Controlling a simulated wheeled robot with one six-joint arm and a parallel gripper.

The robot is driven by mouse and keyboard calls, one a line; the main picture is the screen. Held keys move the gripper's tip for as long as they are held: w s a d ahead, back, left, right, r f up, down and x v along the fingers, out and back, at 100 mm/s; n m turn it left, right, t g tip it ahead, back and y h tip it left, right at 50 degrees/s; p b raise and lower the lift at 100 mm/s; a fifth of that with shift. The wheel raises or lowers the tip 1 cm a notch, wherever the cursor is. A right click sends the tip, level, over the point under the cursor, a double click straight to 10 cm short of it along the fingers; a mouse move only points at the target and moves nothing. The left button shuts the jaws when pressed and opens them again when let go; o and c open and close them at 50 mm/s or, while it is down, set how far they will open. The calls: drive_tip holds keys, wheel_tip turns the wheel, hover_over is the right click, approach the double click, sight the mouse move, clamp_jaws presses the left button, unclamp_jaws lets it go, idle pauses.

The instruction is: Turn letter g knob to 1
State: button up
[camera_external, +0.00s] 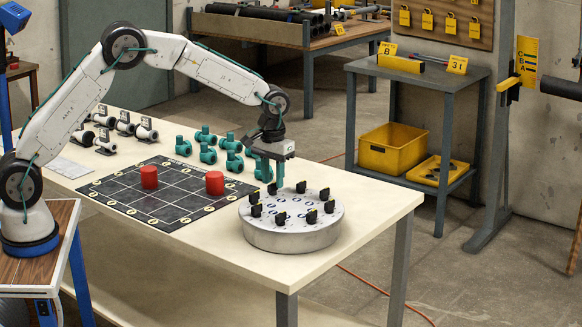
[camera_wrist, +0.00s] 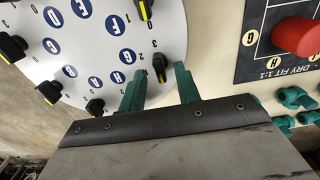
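The round grey-white dial plate (camera_external: 290,238) stands on the cream table, with several black knobs around its rim. In the wrist view its white face (camera_wrist: 28,80) shows blue lettered discs, including a G disc (camera_wrist: 127,56). The black letter G knob (camera_wrist: 160,65) with a yellow stripe sits outward of that disc. My gripper (camera_wrist: 161,72) has its two green fingers apart, one on each side of this knob, with gaps visible. In the external view my gripper (camera_external: 268,178) points down at the plate's far-left rim. The number that the knob points to is unclear.
A black grid mat (camera_external: 180,212) with two red cylinders (camera_external: 149,177) (camera_external: 215,183) lies left of the plate. Several teal pipe fittings (camera_external: 207,153) stand behind the plate. White fittings (camera_external: 146,129) stand farther left. The table's front right is clear.

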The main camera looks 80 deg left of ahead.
drive_tip(key=shift+f, duration=0.5)
clamp_jaws()
drive_tip(key=m, duration=0.5)
drive_tip(key=shift+m, duration=0.4)
drive_tip(key=m, duration=0.5)
drive_tip(key=shift+m, duration=0.4)
